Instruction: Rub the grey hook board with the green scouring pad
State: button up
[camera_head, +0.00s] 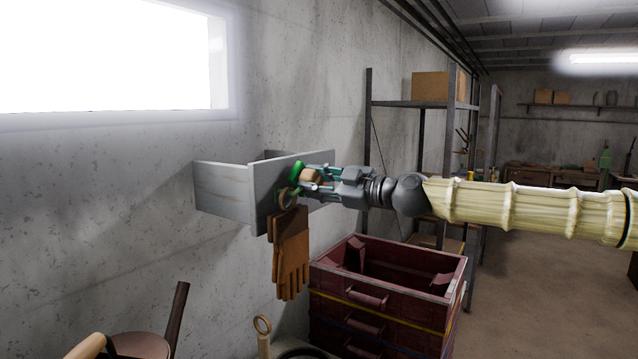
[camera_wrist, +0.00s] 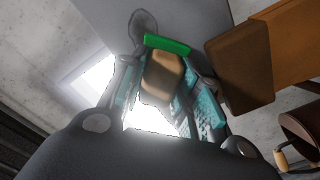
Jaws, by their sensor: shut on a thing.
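The grey hook board (camera_head: 263,198) stands out from the concrete wall as the front of a box-like frame; it also fills the top of the wrist view (camera_wrist: 190,14). The green scouring pad (camera_head: 297,171) is on a tan block (camera_head: 311,178). My gripper (camera_head: 314,180) is shut on the block's sides, with the pad facing the board. In the wrist view the green pad (camera_wrist: 167,44) is at the fingertips, at or very close to the board's face. I cannot tell whether it touches. The board's area behind the pad and gripper is hidden.
A dark red crate stack (camera_head: 388,298) stands below my arm. A metal shelf (camera_head: 420,104) stands behind.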

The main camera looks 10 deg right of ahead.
jog(key=shift+s+r, duration=0.1)
jog(key=shift+r, duration=0.05)
jog(key=shift+w+a+b, duration=0.2)
jog(key=shift+w+b, duration=0.1)
jog(key=shift+w+a+b, duration=0.3)
jog(key=shift+a, duration=0.05)
dwell(0.4)
jog(key=shift+w+d+f+b, duration=0.2)
jog(key=shift+w+d+b, duration=0.6)
jog(key=shift+b, duration=0.35)
jog(key=shift+w+d+r+b, duration=0.15)
jog(key=shift+w+d+b, duration=0.3)
jog(key=shift+d+b, duration=0.15)
jog(key=shift+w+d+b, duration=1.25)
jog(key=shift+w+b, duration=0.15)
jog(key=shift+b, duration=0.25)
jog(key=shift+b, duration=0.4)
